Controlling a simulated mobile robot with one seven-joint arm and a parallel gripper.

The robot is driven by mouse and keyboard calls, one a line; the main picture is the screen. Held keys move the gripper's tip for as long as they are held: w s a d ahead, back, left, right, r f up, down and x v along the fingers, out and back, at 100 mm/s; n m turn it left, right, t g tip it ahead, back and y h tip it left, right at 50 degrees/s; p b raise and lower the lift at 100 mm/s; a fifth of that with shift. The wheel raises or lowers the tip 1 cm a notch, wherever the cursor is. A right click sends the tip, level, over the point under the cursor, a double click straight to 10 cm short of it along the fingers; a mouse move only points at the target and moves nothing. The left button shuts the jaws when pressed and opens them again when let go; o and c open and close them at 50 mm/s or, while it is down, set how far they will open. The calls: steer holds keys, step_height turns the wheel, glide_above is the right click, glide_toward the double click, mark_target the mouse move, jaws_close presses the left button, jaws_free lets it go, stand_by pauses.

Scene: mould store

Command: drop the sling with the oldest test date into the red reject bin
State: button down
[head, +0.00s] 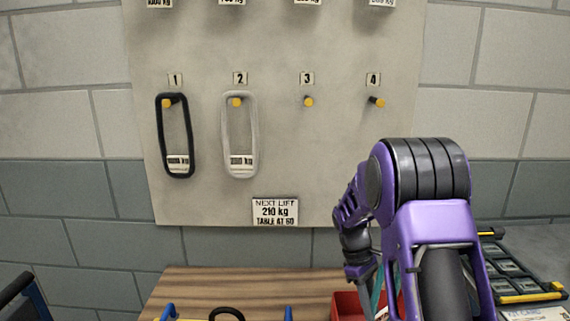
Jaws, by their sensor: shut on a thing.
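A black sling (159,137) hangs on peg 1 of the wall board. A pale grey sling (225,137) hangs on peg 2. Both carry white tags whose small print I cannot read, so no test dates are legible. The red reject bin (344,306) is low in the picture, just below my gripper, partly hidden by my arm.
Peg 3 (308,102) and peg 4 (377,102) are empty. A sign (275,211) reads "NEXT LIFT 210 kg TABLE AT 60". A wooden table (240,281) stands below the board, with blue and black items at its front. A dark tray (515,270) lies at right.

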steer(key=c, duration=0.7)
jaws_free()
steer(key=shift+r, duration=0.1)
steer(key=p+v, duration=0.2)
steer(key=v, duration=1.5)
steer(key=shift+w+a+r+p, duration=0.1)
steer(key=shift+a+p, duration=0.05)
steer(key=shift+p, duration=0.15)
